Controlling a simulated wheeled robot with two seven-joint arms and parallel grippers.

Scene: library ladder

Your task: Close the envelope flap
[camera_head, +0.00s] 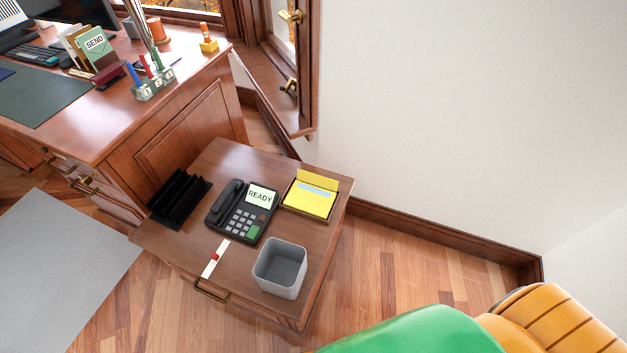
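A yellow envelope-like item (309,201) lies at the back right corner of the small wooden side table (212,254). Its yellow flap (318,180) stands raised along the far edge, so it looks open. A pale blue strip shows across it just in front of the flap. Neither of my grippers is in view.
On the side table, a black telephone (228,212) reading READY sits left of the envelope. A black file rack (178,197), a white strip (215,259) and an empty grey bin (281,269) share the top. A green rounded shape (415,332) and orange ribbed shape (560,325) fill the lower right.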

